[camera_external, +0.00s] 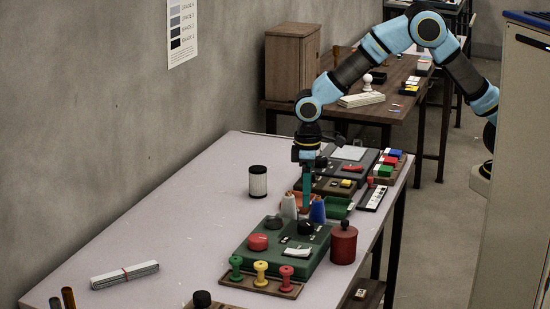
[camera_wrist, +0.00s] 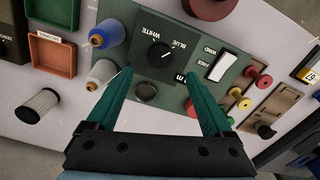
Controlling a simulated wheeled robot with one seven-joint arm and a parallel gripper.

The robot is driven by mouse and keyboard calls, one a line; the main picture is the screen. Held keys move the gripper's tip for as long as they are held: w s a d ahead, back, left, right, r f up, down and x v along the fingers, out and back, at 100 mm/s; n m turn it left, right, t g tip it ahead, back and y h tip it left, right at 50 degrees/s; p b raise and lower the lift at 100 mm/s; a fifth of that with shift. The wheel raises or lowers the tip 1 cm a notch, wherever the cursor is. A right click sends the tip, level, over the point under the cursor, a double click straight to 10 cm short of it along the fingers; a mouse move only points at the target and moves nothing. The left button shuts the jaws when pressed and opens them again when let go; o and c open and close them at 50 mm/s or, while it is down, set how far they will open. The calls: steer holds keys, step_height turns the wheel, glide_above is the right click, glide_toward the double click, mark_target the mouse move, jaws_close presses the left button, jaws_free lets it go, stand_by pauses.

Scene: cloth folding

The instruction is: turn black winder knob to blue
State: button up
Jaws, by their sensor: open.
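The black winder knob (camera_wrist: 162,55) sits on a dark plate lettered BLUE and WHITE. Its pale pointer line is small, and I cannot tell surely which word it points at. The knob also shows in the external view (camera_external: 306,228), on the green box (camera_external: 277,262). My gripper (camera_wrist: 159,72) is open and empty, its teal fingers pointing toward the knob from above, one to each side in the wrist view. In the external view my gripper (camera_external: 306,208) hangs over the knob's end of the box, apparently apart from the knob.
A white switch (camera_wrist: 222,67) and a dark round button (camera_wrist: 146,92) are on the box. A red canister (camera_external: 343,243) and a rack of coloured spools (camera_external: 260,283) flank it. Left table is mostly clear.

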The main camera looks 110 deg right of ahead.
step_height(320, 180, up, 2)
steer(key=shift+r, duration=0.2)
steer(key=shift+a, duration=0.1)
steer(key=s+a+n+t, duration=0.1)
steer(key=s+a+n, duration=0.3)
steer(key=s+a, duration=1.4)
steer(key=shift+s+r+n+t, duration=0.3)
steer(key=shift+s+r, duration=0.1)
steer(key=shift+s, duration=0.85)
steer(key=shift+c, duration=0.3)
